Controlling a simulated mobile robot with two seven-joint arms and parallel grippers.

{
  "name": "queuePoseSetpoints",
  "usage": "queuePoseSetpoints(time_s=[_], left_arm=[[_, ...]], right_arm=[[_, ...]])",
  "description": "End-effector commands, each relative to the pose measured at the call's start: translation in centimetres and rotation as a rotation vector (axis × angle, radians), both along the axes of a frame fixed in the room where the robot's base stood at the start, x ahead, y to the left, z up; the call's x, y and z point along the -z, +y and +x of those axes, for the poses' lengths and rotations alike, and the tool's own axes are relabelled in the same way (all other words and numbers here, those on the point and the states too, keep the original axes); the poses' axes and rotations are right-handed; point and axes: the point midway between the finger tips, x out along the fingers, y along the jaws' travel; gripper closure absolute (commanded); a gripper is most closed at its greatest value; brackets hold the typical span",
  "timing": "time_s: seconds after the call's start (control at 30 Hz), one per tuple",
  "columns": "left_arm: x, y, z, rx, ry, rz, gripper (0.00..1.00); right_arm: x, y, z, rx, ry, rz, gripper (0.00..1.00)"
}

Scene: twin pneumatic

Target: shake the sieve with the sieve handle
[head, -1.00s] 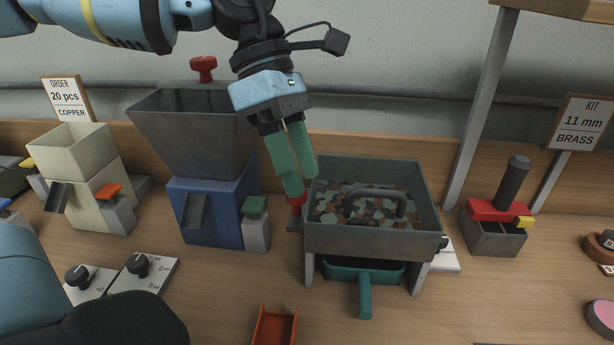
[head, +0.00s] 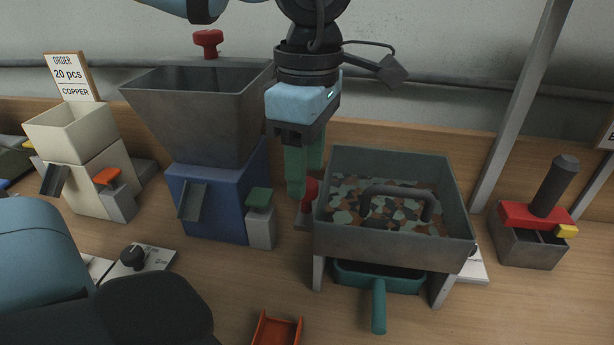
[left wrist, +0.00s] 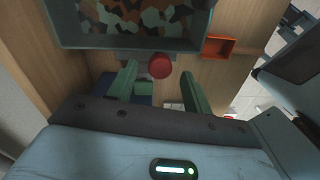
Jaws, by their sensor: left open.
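The sieve (head: 390,241) is a grey open box on legs, with a layer of mottled green, brown and pale pieces inside. A dark arched handle (head: 397,191) stands inside it, above the pieces. My left gripper (head: 305,178) points down just left of the sieve, with green fingers apart and nothing between them in the head view. A red knob (head: 309,189) is close by the fingertips, beside the sieve's left wall. In the left wrist view the red knob (left wrist: 160,66) lies between and beyond the open fingertips (left wrist: 158,76). My right gripper is not seen.
A teal tray with a handle (head: 379,305) sits under the sieve. A blue hopper machine (head: 208,215) stands left of the gripper. A red-topped press (head: 536,215) is at the right. An orange tray (head: 277,330) lies in front.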

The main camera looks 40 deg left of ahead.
Motion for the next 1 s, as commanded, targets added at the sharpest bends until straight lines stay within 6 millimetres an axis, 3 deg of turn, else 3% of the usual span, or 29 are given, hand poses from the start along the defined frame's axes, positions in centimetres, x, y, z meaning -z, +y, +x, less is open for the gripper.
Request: queuePoseSetpoints(time_s=[0.2, 0.53, 0.9, 1.0], left_arm=[[2.0, -0.1, -0.1, 0.001, 0.001, -0.001, 0.50], [2.3, 0.0, -0.1, 0.000, 0.000, -0.001, 0.50], [2.3, -0.1, -0.1, 0.000, -0.001, -0.002, 0.98], [2.3, -0.1, -0.1, 0.000, -0.001, -0.002, 1.00]], right_arm=[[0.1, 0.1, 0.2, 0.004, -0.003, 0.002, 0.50], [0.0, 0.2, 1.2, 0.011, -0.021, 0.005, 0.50], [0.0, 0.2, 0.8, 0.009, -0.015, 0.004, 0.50], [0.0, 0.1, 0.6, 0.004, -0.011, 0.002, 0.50]])
